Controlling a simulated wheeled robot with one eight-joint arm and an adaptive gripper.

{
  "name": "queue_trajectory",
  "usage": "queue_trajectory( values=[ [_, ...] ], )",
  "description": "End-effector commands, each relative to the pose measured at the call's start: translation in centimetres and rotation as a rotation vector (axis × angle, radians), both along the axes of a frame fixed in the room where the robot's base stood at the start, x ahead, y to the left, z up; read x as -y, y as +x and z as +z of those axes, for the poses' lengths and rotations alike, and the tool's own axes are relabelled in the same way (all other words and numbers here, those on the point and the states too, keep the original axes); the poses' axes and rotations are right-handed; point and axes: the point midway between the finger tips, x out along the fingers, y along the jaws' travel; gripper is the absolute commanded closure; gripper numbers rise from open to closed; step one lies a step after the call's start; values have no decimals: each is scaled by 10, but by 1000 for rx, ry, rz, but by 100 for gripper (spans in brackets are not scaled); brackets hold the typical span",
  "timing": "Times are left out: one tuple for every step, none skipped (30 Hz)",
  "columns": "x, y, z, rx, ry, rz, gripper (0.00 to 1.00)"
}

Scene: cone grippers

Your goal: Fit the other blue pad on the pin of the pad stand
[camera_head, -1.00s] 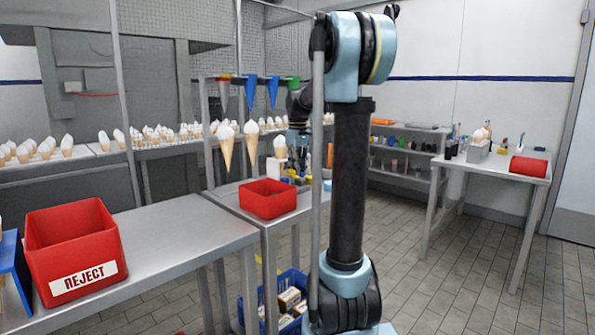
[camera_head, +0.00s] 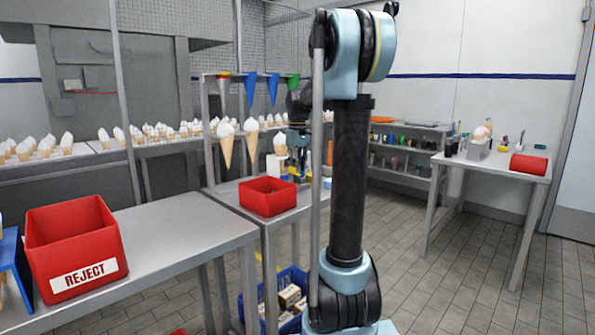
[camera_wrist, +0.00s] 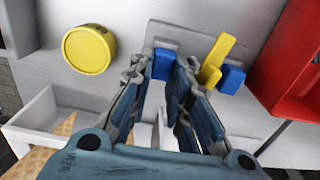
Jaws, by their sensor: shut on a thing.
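My gripper (camera_wrist: 164,72) points at the tabletop in the wrist view, with a blue pad (camera_wrist: 163,63) between its fingertips. Its jaws are shut on this pad. A grey plate (camera_wrist: 185,33), seemingly the pad stand, lies just beyond the fingertips. I cannot make out its pin. In the head view my gripper (camera_head: 299,172) is small and partly hidden by my arm, behind the red bin.
A yellow round tub (camera_wrist: 89,49) stands left of my gripper. A red bin (camera_wrist: 288,70) is close on the right; it also shows in the head view (camera_head: 267,204). A white open box (camera_wrist: 45,118) is at lower left.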

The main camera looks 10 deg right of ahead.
Motion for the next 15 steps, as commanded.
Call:
queue_trajectory(
  values=[
    [0,0,0,0,0,0,95],
    [0,0,0,0,0,0,95],
    [0,0,0,0,0,0,95],
    [0,0,0,0,0,0,95],
    [0,0,0,0,0,0,95],
    [0,0,0,0,0,0,95],
    [0,0,0,0,0,0,76],
    [0,0,0,0,0,0,69],
    [0,0,0,0,0,0,60],
    [0,0,0,0,0,0,59],
    [0,0,0,-1,1,0,59],
    [0,0,0,-1,1,0,59],
    [0,0,0,-1,1,0,59],
    [0,0,0,-1,1,0,59],
    [0,-1,0,-1,1,0,59]
  ],
)
